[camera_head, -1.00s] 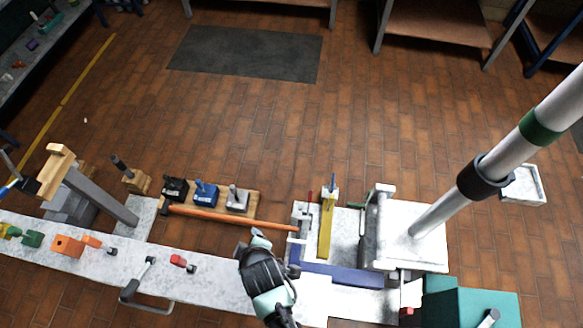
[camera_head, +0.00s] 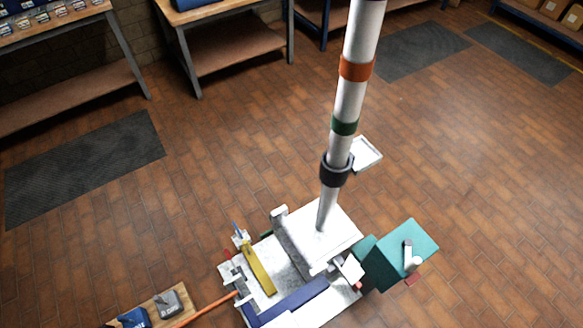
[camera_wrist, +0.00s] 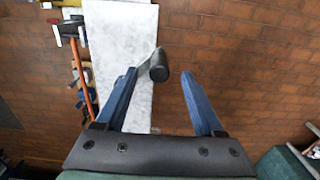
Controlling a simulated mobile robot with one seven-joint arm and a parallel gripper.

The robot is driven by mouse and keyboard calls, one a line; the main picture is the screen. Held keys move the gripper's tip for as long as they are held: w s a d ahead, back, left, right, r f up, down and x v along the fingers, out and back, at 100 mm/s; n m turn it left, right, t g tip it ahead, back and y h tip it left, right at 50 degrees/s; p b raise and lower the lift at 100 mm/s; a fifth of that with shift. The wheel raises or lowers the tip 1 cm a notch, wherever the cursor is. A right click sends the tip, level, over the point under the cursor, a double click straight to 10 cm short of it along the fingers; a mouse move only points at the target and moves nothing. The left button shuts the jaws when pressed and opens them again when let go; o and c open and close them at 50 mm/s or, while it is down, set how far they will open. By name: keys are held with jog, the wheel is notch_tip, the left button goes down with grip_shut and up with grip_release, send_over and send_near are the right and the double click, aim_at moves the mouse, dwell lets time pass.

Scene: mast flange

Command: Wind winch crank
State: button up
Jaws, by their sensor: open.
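A dark cylindrical grip (camera_wrist: 159,66) on a short grey arm, which looks like the crank handle, shows in the wrist view. It appears in line with the gap between my fingers, closer to the left one. Part of its arm is hidden behind the left finger. My gripper (camera_wrist: 166,90) is open, its two blue fingers apart with nothing clamped. I cannot tell its exact distance from the grip. In the head view a teal box (camera_head: 390,262) bears a grey and white handle-like part (camera_head: 408,255). My gripper is outside the head view.
A tall white mast (camera_head: 347,95) with coloured bands stands on a pale base (camera_head: 300,240). A yellow bar (camera_head: 260,270), a blue bar (camera_head: 290,302) and an orange rod (camera_head: 208,308) lie nearby. A pale bench (camera_wrist: 120,35) runs beneath the gripper.

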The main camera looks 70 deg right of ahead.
notch_tip(320, 180, down, 6)
jog(key=b, duration=0.5)
jog(key=shift+r, duration=0.1)
jog(key=shift+r+p, duration=0.35)
jog(key=shift+p, duration=0.05)
jog(key=shift+c, duration=1.1)
grip_shut()
